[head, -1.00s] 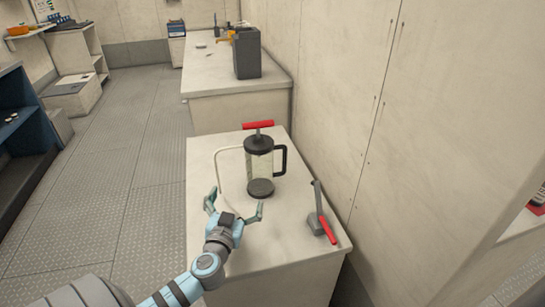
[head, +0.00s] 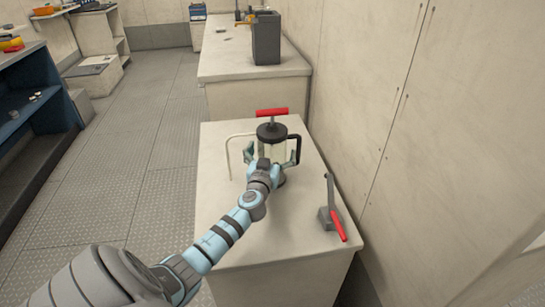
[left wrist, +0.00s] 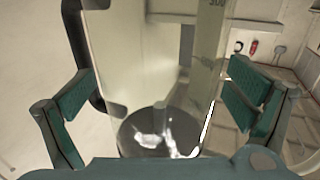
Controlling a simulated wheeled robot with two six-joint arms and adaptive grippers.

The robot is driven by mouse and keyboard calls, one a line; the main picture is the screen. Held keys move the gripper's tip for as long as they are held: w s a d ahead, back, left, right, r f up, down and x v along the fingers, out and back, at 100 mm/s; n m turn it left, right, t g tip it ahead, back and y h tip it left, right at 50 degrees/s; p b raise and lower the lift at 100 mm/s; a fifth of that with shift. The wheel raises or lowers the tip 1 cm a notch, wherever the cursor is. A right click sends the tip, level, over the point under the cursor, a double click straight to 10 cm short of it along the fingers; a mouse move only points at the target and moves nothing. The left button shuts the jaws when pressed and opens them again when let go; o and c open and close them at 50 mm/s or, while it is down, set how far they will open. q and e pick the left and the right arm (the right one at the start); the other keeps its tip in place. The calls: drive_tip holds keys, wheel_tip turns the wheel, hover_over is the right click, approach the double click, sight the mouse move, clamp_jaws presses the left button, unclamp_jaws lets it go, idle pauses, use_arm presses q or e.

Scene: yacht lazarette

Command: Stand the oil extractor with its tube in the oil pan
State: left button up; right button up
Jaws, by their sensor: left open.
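The oil extractor (head: 272,132) stands upright on the near pale counter. It has a clear cylinder, a black lid, a red T-handle and a black side handle. Its thin tube (head: 230,155) arches out to the left and hangs down. My left gripper (head: 271,157) is open in front of the cylinder, one finger at each side. In the left wrist view the clear cylinder (left wrist: 145,65) and its dark base lie between the spread fingers (left wrist: 160,95), with no clear grip. The side handle is near the left finger there. I cannot make out an oil pan. My right gripper is out of view.
A grey tool with a red handle (head: 336,222) lies on the near counter (head: 225,222), right of the extractor. A dark grey box (head: 266,40) stands on the far counter. A wall closes off the right side. The floor at left is clear.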

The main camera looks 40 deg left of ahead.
use_arm(q)
drive_tip(key=c, duration=2)
drive_tip(key=shift+r, duration=0.1)
